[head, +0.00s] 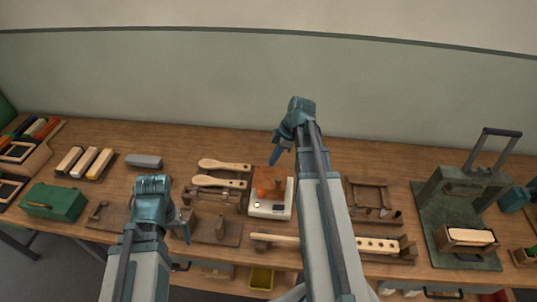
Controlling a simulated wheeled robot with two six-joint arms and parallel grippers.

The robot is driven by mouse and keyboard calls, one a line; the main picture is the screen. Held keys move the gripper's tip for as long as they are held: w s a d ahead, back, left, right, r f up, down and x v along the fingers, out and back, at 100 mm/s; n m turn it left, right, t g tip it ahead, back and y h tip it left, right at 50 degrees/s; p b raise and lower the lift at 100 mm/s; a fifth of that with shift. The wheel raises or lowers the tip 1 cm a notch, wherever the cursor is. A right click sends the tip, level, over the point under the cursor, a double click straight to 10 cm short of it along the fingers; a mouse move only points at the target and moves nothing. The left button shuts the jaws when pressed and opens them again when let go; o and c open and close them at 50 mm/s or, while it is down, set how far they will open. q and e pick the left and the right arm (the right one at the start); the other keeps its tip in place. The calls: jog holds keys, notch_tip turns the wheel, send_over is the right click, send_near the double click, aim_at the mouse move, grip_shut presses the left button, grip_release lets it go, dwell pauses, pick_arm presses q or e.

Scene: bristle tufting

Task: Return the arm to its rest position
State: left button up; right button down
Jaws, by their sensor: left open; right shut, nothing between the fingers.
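My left gripper (184,232) is at the lower left of the head view, over the front part of the workbench, with its fingers pointing down and nothing seen in them. It is open. My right gripper (275,158) is raised near the middle, its arm reaching up and forward over the bench. Its fingers are shut and point down, with nothing between them. They appear above the back edge of a scale (270,209) with a brown top and an orange lump. The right arm hides part of the bench behind it.
Two wooden brush handles (224,166) lie left of the scale. A drilled wooden block (378,245) lies right of my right arm. A green press (464,190) with a tall handle stands at the right. A green box (53,203) stands at the left. Bare bench (215,143) shows along the wall.

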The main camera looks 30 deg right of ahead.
jog(key=s+a+f+m+h+b, duration=0.1)
jog(key=s+a+m, duration=0.2)
jog(key=a, duration=0.5)
jog(key=s+a+f+m+g+h+b, duration=0.1)
jog(key=s+a+f+m+h+b, duration=0.1)
jog(key=s+a, duration=0.3)
jog(key=s+a+f+m+h+b, duration=0.1)
jog(key=s+a+m, duration=0.3)
jog(key=a, duration=0.9)
jog(key=shift+s+a+f+g+h, duration=0.25)
jog(key=shift+f+g+h, duration=0.15)
jog(key=shift+f, duration=0.35)
